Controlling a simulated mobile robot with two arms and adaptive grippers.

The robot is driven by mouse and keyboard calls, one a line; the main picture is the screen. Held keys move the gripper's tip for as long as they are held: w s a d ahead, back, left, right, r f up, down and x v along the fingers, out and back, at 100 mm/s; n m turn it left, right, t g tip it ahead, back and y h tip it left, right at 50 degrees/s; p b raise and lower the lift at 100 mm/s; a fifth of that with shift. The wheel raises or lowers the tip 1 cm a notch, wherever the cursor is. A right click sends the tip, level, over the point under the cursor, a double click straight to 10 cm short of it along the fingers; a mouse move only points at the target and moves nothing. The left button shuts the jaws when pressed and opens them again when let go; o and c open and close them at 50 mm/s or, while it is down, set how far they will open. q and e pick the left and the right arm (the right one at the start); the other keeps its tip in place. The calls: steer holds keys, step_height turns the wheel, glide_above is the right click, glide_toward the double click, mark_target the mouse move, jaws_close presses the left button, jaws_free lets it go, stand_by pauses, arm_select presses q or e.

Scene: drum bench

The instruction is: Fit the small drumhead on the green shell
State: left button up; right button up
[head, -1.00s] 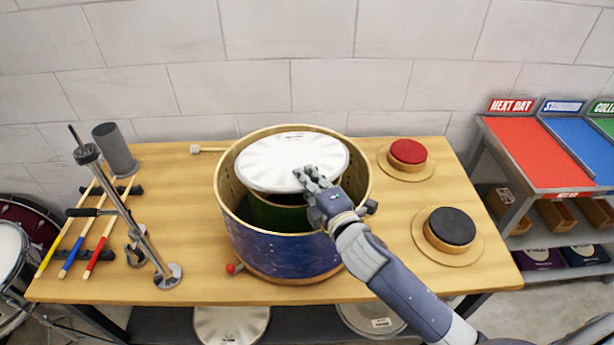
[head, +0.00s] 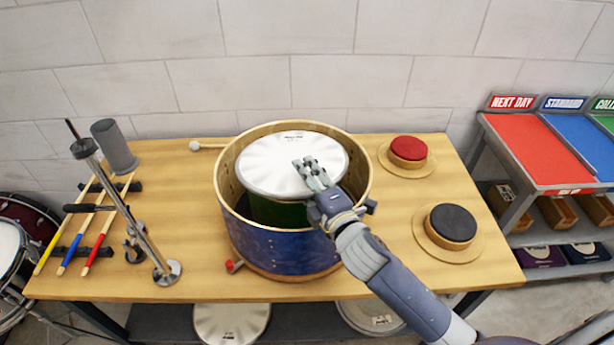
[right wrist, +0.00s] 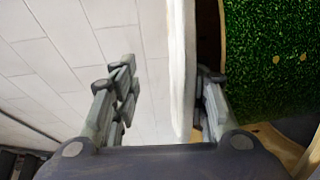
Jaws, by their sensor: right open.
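The small drumhead (head: 280,168), a white disc with a pale rim, lies over the top of the green shell (head: 275,213). The green shell stands inside the larger blue drum shell (head: 285,250), and only part of its side shows. My right gripper (head: 310,166) is open at the drumhead's right edge. In the right wrist view, the drumhead (right wrist: 181,70) runs edge-on between the spread fingers, and the sparkly green shell (right wrist: 275,60) is beside it past a dark band. I cannot tell whether the drumhead is fully seated. My left gripper is out of view.
The blue shell's wooden rim surrounds the green shell. A red button (head: 407,150) and a black button (head: 452,225) stand on the right of the bench. A metal stand (head: 130,215) and drumsticks (head: 75,240) are at left. A red-tipped item (head: 233,266) lies in front.

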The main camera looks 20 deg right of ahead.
steer(key=o, duration=0.5)
steer(key=shift+s+f, duration=0.15)
steer(key=shift+f, duration=0.2)
steer(key=shift+s, duration=0.15)
steer(key=s+d+r, duration=0.1)
steer(key=s+r, duration=0.1)
steer(key=s, duration=0.9)
steer(key=shift+s+d, duration=0.15)
steer(key=shift+d, duration=0.15)
